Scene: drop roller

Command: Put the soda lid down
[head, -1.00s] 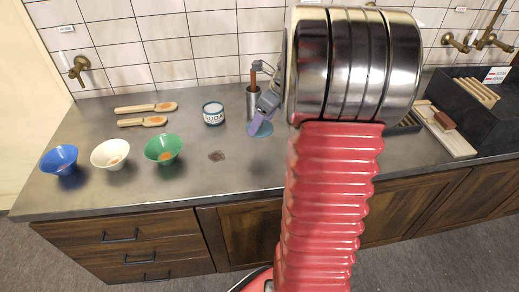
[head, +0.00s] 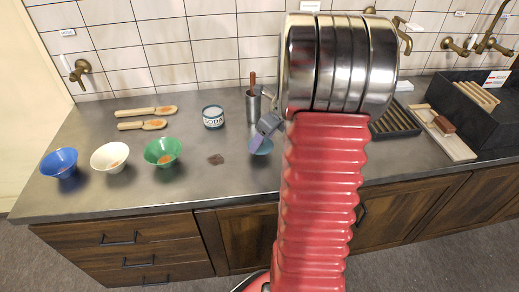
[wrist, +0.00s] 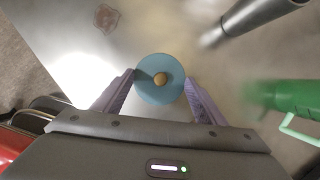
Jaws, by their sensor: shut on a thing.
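The soda lid (wrist: 160,65) is a round teal disc with a tan knob, held between the two purple fingers of my gripper (wrist: 159,83) in the wrist view. In the head view the lid (head: 262,148) shows just below my gripper (head: 258,140), over the counter toward its front edge. I cannot tell whether the lid touches the counter. The soda jar (head: 213,118), white with a dark "SODA" label, stands upright on the counter to the left of my gripper.
A metal canister (head: 253,104) stands behind my gripper. A brown stain (head: 216,159) lies to the left. Blue (head: 60,162), white (head: 110,157) and green (head: 162,152) bowls stand farther left. A green vessel (wrist: 290,100) is at right in the wrist view. My arm hides part of the counter.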

